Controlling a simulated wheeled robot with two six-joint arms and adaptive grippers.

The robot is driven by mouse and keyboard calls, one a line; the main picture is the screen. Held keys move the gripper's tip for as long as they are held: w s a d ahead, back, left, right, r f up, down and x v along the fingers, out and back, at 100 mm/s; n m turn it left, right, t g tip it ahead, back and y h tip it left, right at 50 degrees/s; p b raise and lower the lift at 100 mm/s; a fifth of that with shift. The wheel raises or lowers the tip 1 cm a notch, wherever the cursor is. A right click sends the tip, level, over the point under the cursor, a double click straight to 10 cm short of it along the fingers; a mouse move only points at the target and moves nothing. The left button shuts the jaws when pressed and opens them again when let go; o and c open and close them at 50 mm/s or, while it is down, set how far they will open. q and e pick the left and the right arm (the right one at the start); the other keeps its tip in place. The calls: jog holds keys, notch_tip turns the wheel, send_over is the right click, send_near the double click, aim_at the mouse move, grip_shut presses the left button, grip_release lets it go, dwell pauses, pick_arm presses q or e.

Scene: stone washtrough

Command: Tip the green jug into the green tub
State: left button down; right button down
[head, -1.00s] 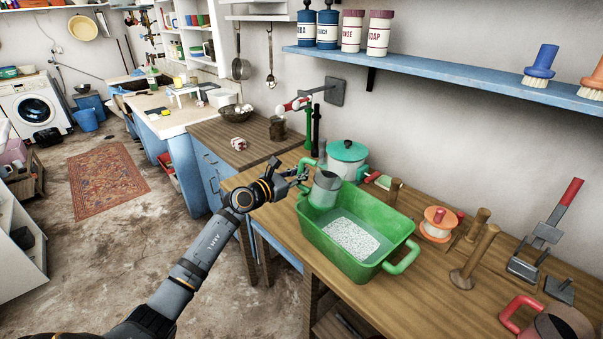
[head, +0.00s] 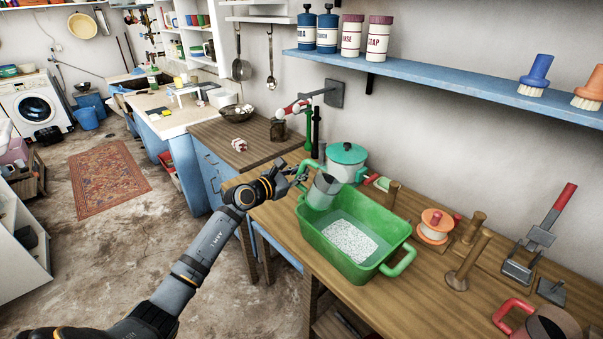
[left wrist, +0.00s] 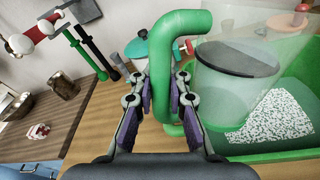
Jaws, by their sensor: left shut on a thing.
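The green jug (head: 323,192) has a green handle and a see-through body with grey contents inside. My left gripper (head: 299,177) is shut on its handle, which also shows between the fingers in the left wrist view (left wrist: 182,60). The jug is held over the far left end of the green tub (head: 347,272), tilted a little to the right. The tub stands on the wooden table and has a white speckled patch on its floor. In the left wrist view the tub (left wrist: 305,75) lies behind and right of the jug. No stream shows. My right gripper is out of view.
A teal lidded pot (head: 346,160) stands behind the tub. A red-handled vessel (head: 515,315) is at the front right. A blue shelf (head: 440,75) runs above.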

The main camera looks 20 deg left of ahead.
aim_at(302, 167)
pick_arm(q)
jog(key=shift+r, duration=0.1)
jog(key=shift+d+r+m+p, duration=0.1)
jog(key=shift+r+m+p, duration=0.3)
jog(key=shift+p, duration=0.45)
jog(key=shift+d+r+m+g+y+p, duration=0.15)
jog(key=shift+r+m+g+y+p, duration=0.2)
jog(key=shift+p, duration=0.35)
jog(key=shift+r, duration=0.1)
jog(key=shift+d+r+m+p, duration=0.2)
jog(key=shift+r+m+p, duration=0.15)
jog(key=shift+p, duration=0.45)
jog(key=shift+d+r+m+y+p, duration=0.2)
jog(key=shift+m+y+p, duration=0.1)
jog(key=shift+p, duration=0.25)
jog(key=shift+d, duration=0.1)
